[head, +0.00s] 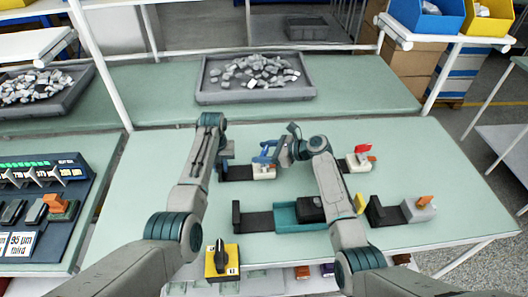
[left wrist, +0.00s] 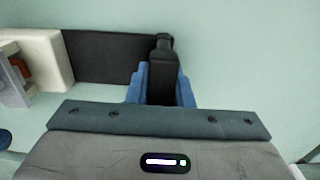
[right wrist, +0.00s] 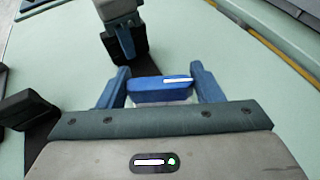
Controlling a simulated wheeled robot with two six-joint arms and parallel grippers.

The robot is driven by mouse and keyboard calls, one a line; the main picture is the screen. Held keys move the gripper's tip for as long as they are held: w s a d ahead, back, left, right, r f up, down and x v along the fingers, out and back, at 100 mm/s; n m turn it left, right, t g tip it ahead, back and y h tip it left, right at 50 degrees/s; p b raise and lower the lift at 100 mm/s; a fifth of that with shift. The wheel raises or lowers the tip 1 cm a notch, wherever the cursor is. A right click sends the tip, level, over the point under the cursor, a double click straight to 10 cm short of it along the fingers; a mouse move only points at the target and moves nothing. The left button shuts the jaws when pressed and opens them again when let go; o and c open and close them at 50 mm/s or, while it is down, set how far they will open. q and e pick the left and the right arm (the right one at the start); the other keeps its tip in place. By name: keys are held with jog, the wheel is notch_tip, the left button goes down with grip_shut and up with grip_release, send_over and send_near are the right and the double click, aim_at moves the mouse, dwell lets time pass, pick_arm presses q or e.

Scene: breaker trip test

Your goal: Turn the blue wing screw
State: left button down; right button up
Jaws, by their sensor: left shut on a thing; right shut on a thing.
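The blue wing screw (head: 264,152) sits on a small white block (head: 263,172) at the right end of a black bar. In the right wrist view the blue wing screw (right wrist: 160,88) lies between the two fingers of my right gripper (right wrist: 161,86), which is shut on it. My left gripper (head: 222,166) is shut on the black upright end piece (left wrist: 161,75) at the other end of the bar. The white block (left wrist: 38,58) also shows at the left of the left wrist view. The screw's shaft is hidden.
A fixture with a red flag (head: 362,149) stands to the right. A teal and black fixture (head: 286,216) and a grey block with an orange knob (head: 419,209) lie nearer. A yellow box with a black knob (head: 222,263) is at the front edge. A parts tray (head: 208,92) stands behind.

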jog(key=n+g+y, duration=0.1)
jog(key=n+g, duration=0.3)
jog(key=g, duration=0.1)
jog(key=shift+f+n, duration=0.1)
jog(key=shift+n, duration=0.2)
jog(key=shift+s+g, duration=0.1)
jog(key=shift+g, duration=0.2)
jog(key=o, duration=1)
jog(key=shift+c, duration=0.2)
jog(key=shift+d, duration=0.15)
jog(key=v, duration=1.1)
jog(key=shift+d, duration=0.4)
pick_arm(q)
jog(key=c, duration=1.2)
grip_release()
jog(key=shift+r, duration=0.1)
